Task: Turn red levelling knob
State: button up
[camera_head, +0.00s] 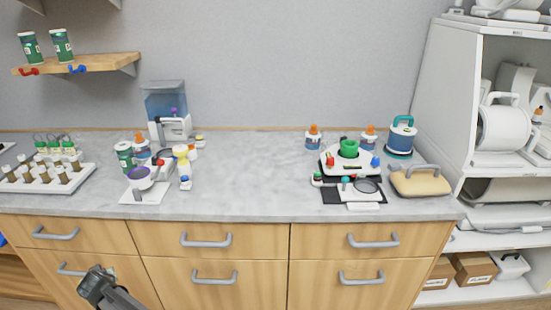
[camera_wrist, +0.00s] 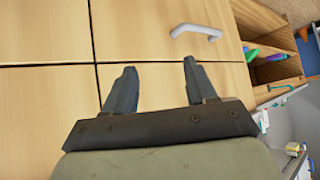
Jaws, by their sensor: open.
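A white device (camera_head: 362,163) with a green round part (camera_head: 349,147) on top stands on the right part of the counter. A small red knob-like part (camera_head: 330,160) is on its left side and a blue one (camera_head: 375,161) on its right. My gripper (camera_head: 92,278) is at the lower left of the head view, in front of the drawers and far from the device. In the wrist view my gripper (camera_wrist: 159,72) has its two fingers apart, with nothing between them but drawer fronts behind. The device does not show clearly in the wrist view.
Drawer handles (camera_head: 211,240) stick out below the grey counter (camera_head: 250,180). Bottles and a purple-topped instrument (camera_head: 140,178) crowd the left counter. A rack of vials (camera_head: 45,177) is at far left, a yellow sponge-like block (camera_head: 420,181) at right. The counter's middle is clear.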

jog(key=s+a+r+n+y, duration=0.1)
jog(key=s+a+r+y, duration=0.15)
jog(key=a+r, duration=0.8)
jog(key=s+a+r+y, duration=0.1)
jog(key=s+a+r, duration=0.45)
jog(key=r, duration=0.75)
jog(key=w+a+r+t, duration=0.1)
jog(key=w+r, duration=0.5)
jog(key=r, duration=0.4)
jog(key=w+d+m+h, duration=0.2)
jog(key=w+d+h, duration=0.3)
jog(key=w+d, duration=1.3)
jog(key=w+d+r+m+g+h, duration=0.1)
jog(key=w+d+h, duration=0.1)
jog(key=w+d, duration=0.8)
jog(key=w+d+h, duration=0.2)
jog(key=w+d, duration=0.5)
jog(key=d, duration=0.6)
notch_tip(320, 180, up, 5)
jog(key=m+g, duration=0.1)
jog(key=g, duration=0.6)
send_over(332, 159)
notch_tip(332, 159, down, 13)
jog(key=shift+w+f, duration=0.1)
jog(key=shift+w, duration=0.05)
